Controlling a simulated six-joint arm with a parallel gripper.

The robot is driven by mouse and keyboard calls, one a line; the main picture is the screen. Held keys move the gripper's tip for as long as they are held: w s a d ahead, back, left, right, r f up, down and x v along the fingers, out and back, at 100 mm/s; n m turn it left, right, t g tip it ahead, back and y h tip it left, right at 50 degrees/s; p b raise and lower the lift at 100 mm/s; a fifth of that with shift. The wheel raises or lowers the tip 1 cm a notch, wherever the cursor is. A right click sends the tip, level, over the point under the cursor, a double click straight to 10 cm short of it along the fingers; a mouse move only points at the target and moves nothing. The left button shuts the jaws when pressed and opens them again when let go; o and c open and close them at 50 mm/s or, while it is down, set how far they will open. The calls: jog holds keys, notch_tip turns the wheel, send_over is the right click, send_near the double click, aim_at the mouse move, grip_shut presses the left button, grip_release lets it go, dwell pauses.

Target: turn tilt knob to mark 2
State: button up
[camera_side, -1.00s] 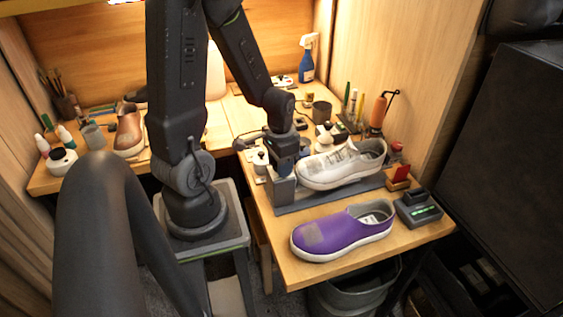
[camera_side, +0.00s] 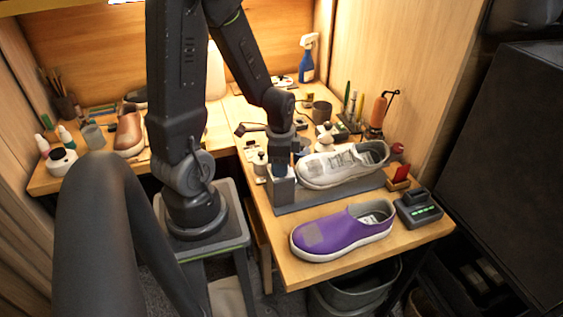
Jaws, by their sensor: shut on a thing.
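A white lace-up shoe (camera_side: 335,170) lies on a grey stand (camera_side: 318,199) with its toe to the left. A grey upright block (camera_side: 281,193) stands at the stand's left end. My gripper (camera_side: 282,169) points down at the top of this block, just left of the shoe's toe. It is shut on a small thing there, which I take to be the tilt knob. The knob itself is hidden by the fingers and is too small to make out. No mark numbers can be read in this view.
A purple clog (camera_side: 342,232) lies at the table's front, close to the stand. A dark box with green lights (camera_side: 418,210) and a red block (camera_side: 399,178) are at the right. Jars, brushes and a blue spray bottle (camera_side: 307,62) stand behind. A bin (camera_side: 360,285) is below the edge.

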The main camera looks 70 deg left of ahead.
jog(key=shift+m, duration=0.8)
jog(key=m, duration=0.4)
jog(key=shift+m, duration=2)
